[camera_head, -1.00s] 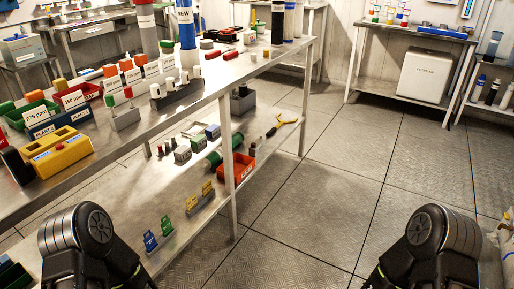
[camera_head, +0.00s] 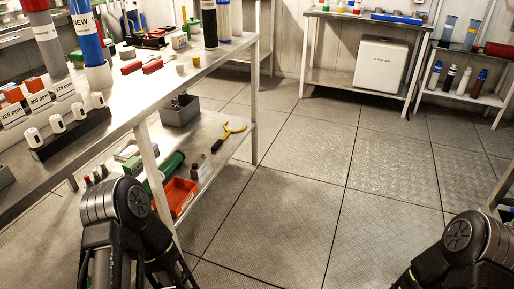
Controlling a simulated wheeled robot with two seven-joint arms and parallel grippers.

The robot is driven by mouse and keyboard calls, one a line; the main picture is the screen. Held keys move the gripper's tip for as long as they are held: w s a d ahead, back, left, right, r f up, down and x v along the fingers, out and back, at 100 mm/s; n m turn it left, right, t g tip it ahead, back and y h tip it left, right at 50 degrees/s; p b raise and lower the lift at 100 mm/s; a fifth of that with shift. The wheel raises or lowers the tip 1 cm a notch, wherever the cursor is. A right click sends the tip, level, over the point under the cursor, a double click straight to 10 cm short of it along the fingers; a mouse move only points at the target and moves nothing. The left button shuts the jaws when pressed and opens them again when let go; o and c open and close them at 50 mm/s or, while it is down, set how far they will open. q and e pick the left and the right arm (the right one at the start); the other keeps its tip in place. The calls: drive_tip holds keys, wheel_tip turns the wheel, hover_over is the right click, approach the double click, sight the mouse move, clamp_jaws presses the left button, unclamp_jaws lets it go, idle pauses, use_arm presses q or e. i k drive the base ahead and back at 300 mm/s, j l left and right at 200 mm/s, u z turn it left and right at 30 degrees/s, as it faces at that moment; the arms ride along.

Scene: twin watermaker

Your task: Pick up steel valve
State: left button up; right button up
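I cannot make out a steel valve for certain in this view. Several small parts lie on the steel workbench (camera_head: 120,108) at the left, too small to name surely. Only upper links of my two arms show, at the lower left and lower right. Neither gripper's fingertips are in the picture, so what they hold is hidden.
The bench's lower shelf holds a red bin (camera_head: 178,196), a grey bin (camera_head: 180,111) and yellow-handled pliers (camera_head: 233,130). A white box (camera_head: 380,64) sits under the back table. Bottles stand on a rack (camera_head: 487,98) at the right. The middle floor is clear.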

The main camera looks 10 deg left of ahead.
sight(203, 162)
drive_tip(key=i+l+z, duration=0.1)
drive_tip(key=i, duration=0.75)
drive_tip(key=i+l+z, duration=0.15)
drive_tip(key=i, duration=0.75)
drive_tip(key=i+l+u, duration=0.1)
drive_tip(key=i+u, duration=0.35)
drive_tip(key=i+l+u, duration=0.15)
drive_tip(key=i+u, duration=0.15)
drive_tip(key=u, duration=0.15)
drive_tip(key=i+l+u, duration=0.3)
drive_tip(key=u, duration=0.15)
drive_tip(key=i+l+u, duration=0.2)
drive_tip(key=l+u, duration=0.3)
drive_tip(key=i+l+u, duration=0.3)
drive_tip(key=l, duration=0.15)
